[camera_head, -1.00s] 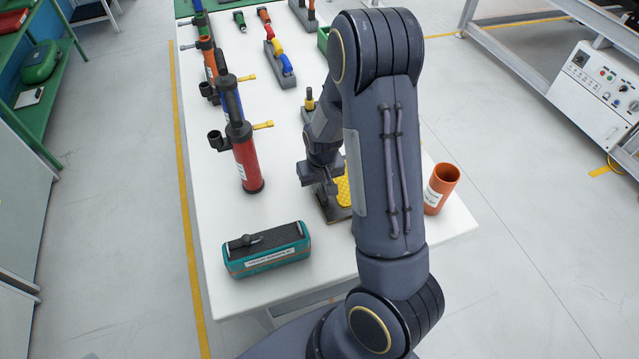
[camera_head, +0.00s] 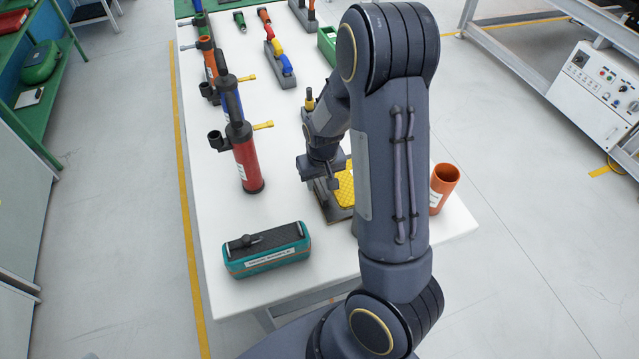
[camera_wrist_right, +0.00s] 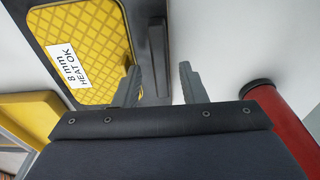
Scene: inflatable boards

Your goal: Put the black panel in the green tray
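My right gripper (camera_head: 322,186) is over a dark grey holder (camera_head: 338,213) at the near part of the white table. In the right wrist view, its two fingers (camera_wrist_right: 158,85) are apart with nothing gripped. A narrow black piece (camera_wrist_right: 158,58), perhaps the black panel on edge, shows ahead between the fingers; its full shape cannot be told. A yellow textured panel (camera_wrist_right: 85,45) labelled "8 mm HEAT OK" lies beside it; it also shows in the head view (camera_head: 345,187). A green tray (camera_head: 326,42) at the far side is partly hidden by my right arm. My left gripper is out of view.
A red pump (camera_head: 246,165) stands left of the gripper. A teal box with a dark top (camera_head: 267,252) is at the front, and an orange cup (camera_head: 443,187) is at the right. Several coloured tools lie farther back. The table is clear between pump and box.

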